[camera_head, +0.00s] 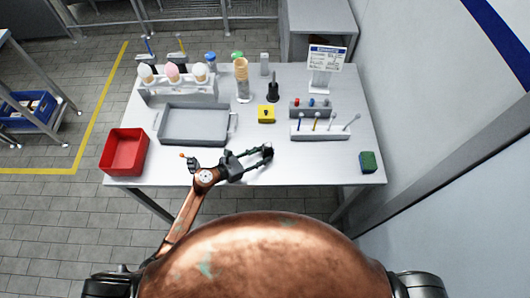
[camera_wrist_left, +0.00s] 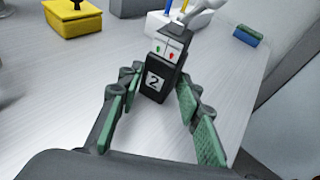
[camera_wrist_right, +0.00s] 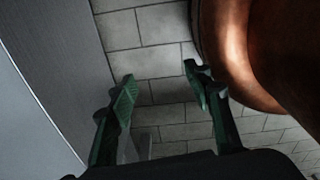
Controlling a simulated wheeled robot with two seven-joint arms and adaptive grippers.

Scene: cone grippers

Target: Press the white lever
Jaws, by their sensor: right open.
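The white lever (camera_head: 352,121) is the rightmost of three on a grey lever block (camera_head: 320,134) at the table's right side; it leans right. In the left wrist view, the white lever (camera_wrist_left: 203,12) shows at the top edge, its lower part hidden behind a black box. My left gripper (camera_head: 261,153) is left of and nearer than the lever block, apart from it. My right gripper (camera_wrist_right: 162,88) is open and empty above the tiled floor.
A yellow button box (camera_head: 266,115) and a black bell-shaped thing (camera_head: 272,92) stand left of the block. A low panel with coloured knobs (camera_head: 311,107) is behind it. A green-and-blue sponge (camera_head: 368,162) lies at the right. A grey tray (camera_head: 160,126) and red bin (camera_head: 106,153) are left.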

